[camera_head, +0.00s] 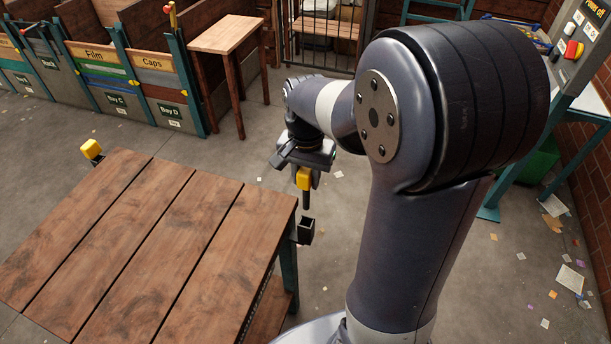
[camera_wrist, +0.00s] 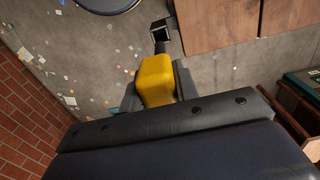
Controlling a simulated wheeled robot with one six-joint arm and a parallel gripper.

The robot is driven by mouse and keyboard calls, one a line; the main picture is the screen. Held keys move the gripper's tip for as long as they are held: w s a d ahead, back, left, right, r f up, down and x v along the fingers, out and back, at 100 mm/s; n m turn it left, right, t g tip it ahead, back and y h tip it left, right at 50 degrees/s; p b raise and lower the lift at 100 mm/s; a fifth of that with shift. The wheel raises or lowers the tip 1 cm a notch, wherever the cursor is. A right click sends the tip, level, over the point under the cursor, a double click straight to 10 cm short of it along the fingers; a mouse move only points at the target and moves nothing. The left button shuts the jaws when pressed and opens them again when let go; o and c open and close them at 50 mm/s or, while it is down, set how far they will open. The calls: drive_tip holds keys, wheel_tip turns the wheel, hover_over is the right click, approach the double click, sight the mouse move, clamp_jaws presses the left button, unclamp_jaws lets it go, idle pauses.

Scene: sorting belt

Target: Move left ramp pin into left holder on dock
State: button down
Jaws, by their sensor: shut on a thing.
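My gripper (camera_head: 303,168) is shut on a pin with a yellow head (camera_head: 304,180) and a dark shaft pointing down. The yellow head (camera_wrist: 157,80) also shows between my fingers in the wrist view. A small black square open-topped holder (camera_head: 306,231) is fixed at the right edge of the wooden-topped dock (camera_head: 150,240). In the head view the shaft's tip is just above the holder, with a small gap. In the wrist view the holder (camera_wrist: 166,32) looks empty, and the shaft ends near its rim.
Another yellow-headed piece (camera_head: 92,150) stands at the dock's far left corner. A tall wooden table (camera_head: 228,35) and labelled bays (camera_head: 120,85) stand behind. A control post (camera_head: 575,50) is at the right. Paper scraps litter the open floor.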

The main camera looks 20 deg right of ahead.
sight(306, 193)
drive_tip(key=shift+f+b, duration=2.35)
drive_tip(key=shift+f, duration=0.75)
wheel_tip(306, 193, down, 8)
drive_tip(key=b, duration=0.6)
drive_tip(key=c, duration=1)
unclamp_jaws()
wheel_tip(306, 193, up, 11)
drive_tip(key=shift+f, duration=0.1)
